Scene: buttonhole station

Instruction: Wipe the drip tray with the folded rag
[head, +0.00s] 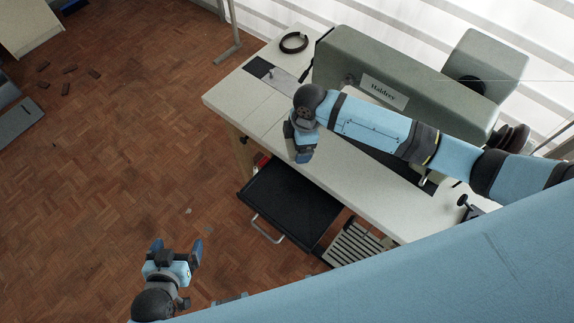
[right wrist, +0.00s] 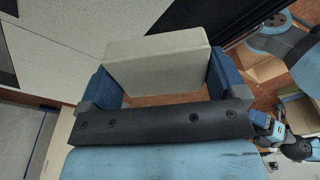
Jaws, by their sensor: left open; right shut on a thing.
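A black, shallow tray (head: 290,208) with a metal handle juts out below the table's front edge; I take it as the drip tray. Its visible floor looks bare. The rag is hidden in the head view. My left gripper (head: 177,250) is open and empty over the floor.
A slatted grey piece (head: 352,243) is low, right of the tray. The parquet floor (head: 130,150) left of the table is mostly clear.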

